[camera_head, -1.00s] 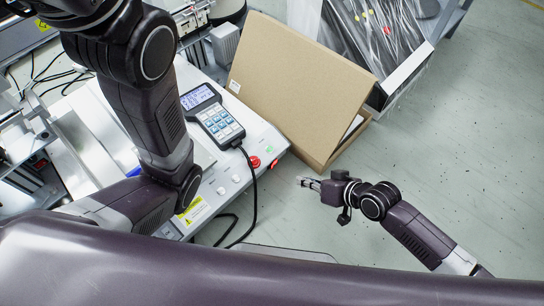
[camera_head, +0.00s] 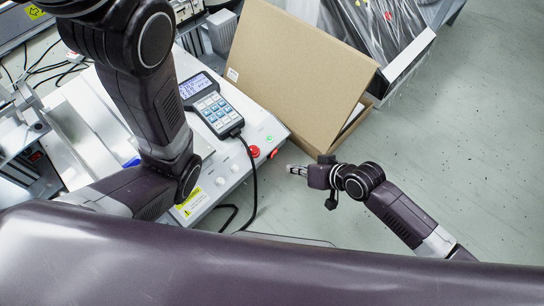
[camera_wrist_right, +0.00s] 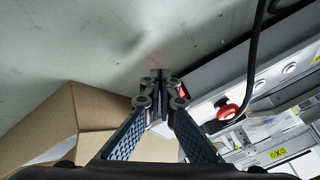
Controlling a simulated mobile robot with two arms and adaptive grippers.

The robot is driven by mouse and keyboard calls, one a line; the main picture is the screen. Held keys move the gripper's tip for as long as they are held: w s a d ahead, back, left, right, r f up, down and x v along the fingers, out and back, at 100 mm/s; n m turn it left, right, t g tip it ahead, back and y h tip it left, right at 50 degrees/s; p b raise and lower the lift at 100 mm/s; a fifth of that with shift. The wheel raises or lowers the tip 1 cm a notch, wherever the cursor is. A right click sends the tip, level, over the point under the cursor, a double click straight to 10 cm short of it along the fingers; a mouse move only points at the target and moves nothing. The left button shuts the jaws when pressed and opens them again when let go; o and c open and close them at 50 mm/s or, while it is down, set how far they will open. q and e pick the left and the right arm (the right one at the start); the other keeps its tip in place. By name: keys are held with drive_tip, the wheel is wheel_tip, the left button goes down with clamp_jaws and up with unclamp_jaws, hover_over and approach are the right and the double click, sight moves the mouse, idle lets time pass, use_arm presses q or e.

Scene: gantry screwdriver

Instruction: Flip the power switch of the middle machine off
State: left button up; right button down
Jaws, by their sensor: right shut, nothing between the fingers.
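The machine (camera_head: 233,167) is a light grey bench unit with a keypad pendant on it. A small red switch (camera_head: 273,154) sits on its right end face, near a round red button (camera_head: 254,151). My right gripper (camera_head: 290,169) is shut and empty, just right of and below the switch, with a small gap visible. In the right wrist view, the closed fingertips (camera_wrist_right: 157,76) are beside the machine's edge. A red patch (camera_wrist_right: 184,92), apparently the switch, is partly hidden behind a finger. My left arm crosses the machine; its gripper is out of view.
An open cardboard box (camera_head: 297,75) stands close behind the machine's right end and my right gripper. The pendant (camera_head: 213,103) has a black cable (camera_head: 254,190) hanging over the front edge. The floor on the right is clear.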

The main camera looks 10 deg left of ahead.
sight(273, 153)
drive_tip(key=shift+w+a, duration=0.3)
drive_tip(key=shift+a, duration=0.25)
drive_tip(key=shift+w+a, duration=0.3)
drive_tip(key=shift+a, duration=0.2)
drive_tip(key=shift+w+a, duration=0.4)
drive_tip(key=shift+a, duration=0.35)
drive_tip(key=shift+a, duration=0.1)
drive_tip(key=shift+w+a+r+p, duration=0.15)
drive_tip(key=shift+a+p, duration=0.1)
drive_tip(key=shift+p, duration=0.2)
drive_tip(key=shift+w+a, duration=0.2)
drive_tip(key=shift+a, duration=0.1)
idle(0.4)
drive_tip(key=shift+d, duration=0.1)
drive_tip(key=shift+s+d+p, duration=0.25)
drive_tip(key=shift+d+p, duration=0.1)
drive_tip(key=shift+p, duration=0.25)
drive_tip(key=shift+s+d, duration=0.15)
drive_tip(key=shift+d, duration=0.05)
